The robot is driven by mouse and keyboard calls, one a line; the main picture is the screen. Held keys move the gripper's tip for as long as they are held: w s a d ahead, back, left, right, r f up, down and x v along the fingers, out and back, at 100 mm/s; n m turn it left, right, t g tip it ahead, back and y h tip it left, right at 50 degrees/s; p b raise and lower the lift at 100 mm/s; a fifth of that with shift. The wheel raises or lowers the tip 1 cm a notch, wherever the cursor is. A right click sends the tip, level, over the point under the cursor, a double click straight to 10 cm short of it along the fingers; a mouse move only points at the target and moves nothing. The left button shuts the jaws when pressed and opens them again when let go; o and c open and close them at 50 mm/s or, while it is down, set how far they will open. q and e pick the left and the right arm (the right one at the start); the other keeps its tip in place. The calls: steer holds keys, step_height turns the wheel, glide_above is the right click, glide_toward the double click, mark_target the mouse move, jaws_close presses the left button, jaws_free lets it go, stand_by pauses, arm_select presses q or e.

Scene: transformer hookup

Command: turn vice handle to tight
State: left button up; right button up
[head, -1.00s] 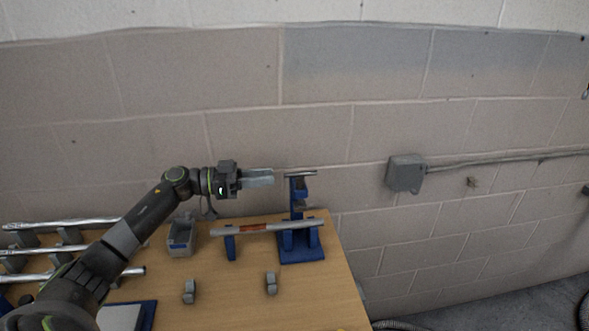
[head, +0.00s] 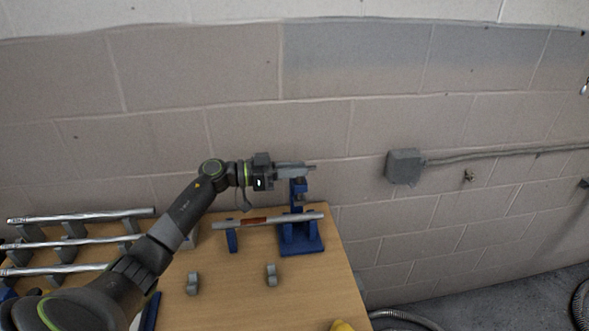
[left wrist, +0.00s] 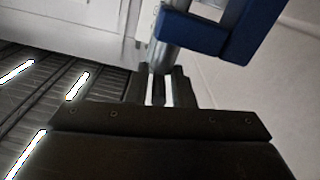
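The blue vice (head: 299,188) stands at the back right of the table, with a pipe (head: 285,219) lying across its lower part. Its silver handle bar (head: 312,167) is at the top, roughly level in the head view. My left gripper (head: 298,168) reaches in from the left, its fingers overlapping the bar. In the left wrist view, a grey metal cylinder (left wrist: 161,55) beside a blue block (left wrist: 215,30) meets the fingertips (left wrist: 162,80). Narrow bright gaps show between the fingers; whether they press on the metal cannot be told. My right gripper is out of view.
The pipe's left part rests on a blue stand (head: 232,240). Two small grey holders (head: 271,275) stand on the table (head: 310,295). Several silver bars (head: 80,215) lie on grey supports at left. A grey wall box (head: 404,166) is off to the right.

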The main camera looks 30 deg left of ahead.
arm_select(q)
steer(key=shift+f, duration=0.1)
jaws_close()
steer(key=shift+w+a+f+m+g+h+b, duration=0.1)
steer(key=shift+w+f+m+g+h+b, duration=0.05)
steer(key=shift+m+g+h+b, duration=0.7)
steer(key=m+g+b, duration=0.1)
steer(key=g+b, duration=0.1)
steer(key=m+g+h+b, duration=0.1)
steer(key=m+g+b, duration=0.1)
steer(key=g, duration=0.1)
steer(key=m+g+h+b, duration=0.1)
steer(key=g+b, duration=0.1)
steer(key=b, duration=0.1)
steer(key=shift+w+m+g, duration=0.25)
steer(key=shift+w+m, duration=0.05)
steer(key=shift+m, duration=0.05)
steer(key=shift+m+g+b, duration=0.8)
steer(key=shift+g+b, duration=0.3)
steer(key=shift+b, duration=0.25)
